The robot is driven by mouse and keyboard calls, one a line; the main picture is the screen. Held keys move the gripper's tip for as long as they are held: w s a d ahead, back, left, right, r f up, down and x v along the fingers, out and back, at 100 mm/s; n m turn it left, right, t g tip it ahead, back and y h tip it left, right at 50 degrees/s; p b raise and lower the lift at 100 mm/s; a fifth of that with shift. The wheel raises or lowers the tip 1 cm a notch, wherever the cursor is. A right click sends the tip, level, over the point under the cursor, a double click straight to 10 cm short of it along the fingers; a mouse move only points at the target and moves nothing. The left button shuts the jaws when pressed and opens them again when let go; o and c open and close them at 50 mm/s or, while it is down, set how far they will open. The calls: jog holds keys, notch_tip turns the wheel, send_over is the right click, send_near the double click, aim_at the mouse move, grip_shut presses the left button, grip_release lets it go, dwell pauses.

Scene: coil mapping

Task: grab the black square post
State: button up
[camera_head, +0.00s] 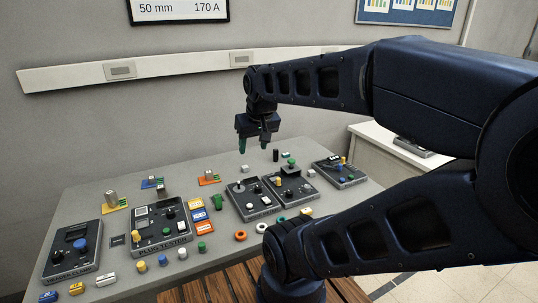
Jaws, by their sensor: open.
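A small dark upright post (275,155) stands near the back edge of the grey table, behind the black devices. It looks black, but it is too small here to tell whether it is square. My gripper (253,146) points down with its greenish fingertips apart and nothing between them. It is in the air over the back of the table, a little left of the post in the picture. I cannot tell its exact height or depth relative to the post.
A white cube (256,169) stands just left of the post. Black device boxes (251,199) fill the middle, with the plug tester (161,226) further left. Rings, including an orange ring (240,236), and small coloured pieces lie along the front. The table's back left is mostly bare.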

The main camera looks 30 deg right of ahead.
jog(key=w+d+r+m+g, duration=0.1)
jog(key=w+d+r+m, duration=0.15)
jog(key=w, duration=0.55)
jog(key=w+d+r+m, duration=0.1)
jog(key=w+d+m, duration=0.15)
jog(key=w, duration=0.55)
jog(key=m+g, duration=0.4)
jog(key=m, duration=1.1)
send_over(276, 150)
jog(key=f, duration=2.9)
jog(key=shift+s+f, duration=0.2)
jog(key=shift+f, duration=0.1)
jog(key=shift+w+d+f+m, duration=0.15)
jog(key=shift+f+m, duration=0.15)
jog(key=shift+f, duration=0.2)
notch_tip(276, 150, down, 5)
jog(key=shift+r, duration=0.1)
jog(key=shift+w+f, duration=0.15)
jog(key=shift+f, duration=1.25)
jog(key=shift+w+f, duration=0.15)
jog(key=shift+f, duration=1.2)
jog(key=c, duration=1.1)
jog(key=shift+r, duration=0.15)
